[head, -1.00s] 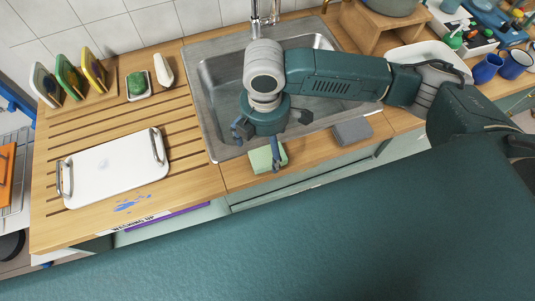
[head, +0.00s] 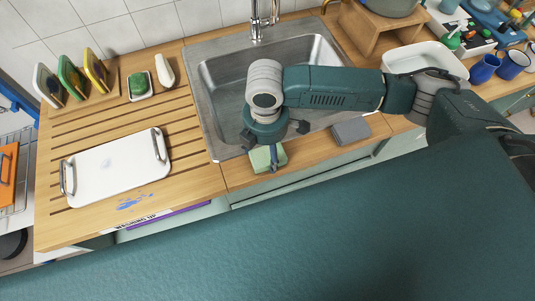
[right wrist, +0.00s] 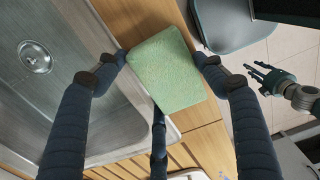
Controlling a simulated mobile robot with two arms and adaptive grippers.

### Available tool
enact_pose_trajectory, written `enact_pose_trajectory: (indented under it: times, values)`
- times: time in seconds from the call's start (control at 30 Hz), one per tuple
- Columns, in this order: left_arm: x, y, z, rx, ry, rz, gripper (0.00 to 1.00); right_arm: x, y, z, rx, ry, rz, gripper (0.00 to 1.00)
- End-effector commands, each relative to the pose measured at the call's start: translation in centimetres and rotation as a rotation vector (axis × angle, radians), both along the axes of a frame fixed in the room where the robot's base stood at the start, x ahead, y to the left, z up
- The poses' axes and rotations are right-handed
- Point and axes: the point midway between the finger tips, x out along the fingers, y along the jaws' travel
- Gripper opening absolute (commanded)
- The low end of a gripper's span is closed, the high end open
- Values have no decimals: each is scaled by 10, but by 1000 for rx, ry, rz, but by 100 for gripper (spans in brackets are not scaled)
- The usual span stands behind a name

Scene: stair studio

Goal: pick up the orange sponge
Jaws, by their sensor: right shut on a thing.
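I see no orange sponge. A light green block like a sponge (head: 266,158) is at the front edge of the counter by the sink, and shows large in the right wrist view (right wrist: 167,70). My right gripper (head: 272,150) is shut on this green sponge, with fingers against its opposite sides in the right wrist view (right wrist: 165,68). I cannot tell whether it is lifted off the wood. What looks like my left gripper (right wrist: 264,78) is at the right of the right wrist view, small, empty, its fingers apart.
A grey block (head: 351,131) lies right of the green sponge. The steel sink (head: 222,100) is behind. A white tray (head: 115,168) sits on the grooved counter at left. A green item on a dish (head: 140,84) and boards in a rack (head: 71,78) stand farther back.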

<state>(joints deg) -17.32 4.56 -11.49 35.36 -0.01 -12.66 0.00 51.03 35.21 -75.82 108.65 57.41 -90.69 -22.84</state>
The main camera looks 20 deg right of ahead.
Motion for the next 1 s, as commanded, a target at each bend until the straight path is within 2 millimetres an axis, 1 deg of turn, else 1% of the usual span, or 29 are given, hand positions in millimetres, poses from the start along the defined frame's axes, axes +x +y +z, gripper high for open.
enact_pose_trajectory:
  times: [0.1, 0.27, 0.37, 0.43, 0.57, 0.7, 0.8, 0.9, 1.0]
  values:
    - [8, -1, 1, -2, -12, 0, 40, 0, 0, 1, 0, -1, 0, 57]
    - [10, -1, -1, -2, -16, 0, 40, 1, 0, 8, 1, -2, 0, 56]
    - [10, -1, -3, -2, -15, 0, 40, 2, 0, 20, 2, -5, 0, 56]
    - [9, -1, -5, -2, -14, 0, 40, 1, 0, 32, 2, -5, 1, 56]
    - [7, -1, -11, -1, -11, 0, 40, 2, 1, 65, 3, -8, 2, 56]
    - [5, 0, -16, -1, -7, 1, 40, 3, 1, 108, 3, -9, 1, 56]
    - [4, 0, -19, 0, -6, 1, 40, 2, 1, 136, 2, -7, 1, 56]
    - [3, 0, -21, 0, -5, 1, 40, 2, 1, 160, 2, -7, 0, 56]
    - [3, 0, -23, 0, -5, 1, 40, 1, 1, 178, 1, -4, 0, 56]
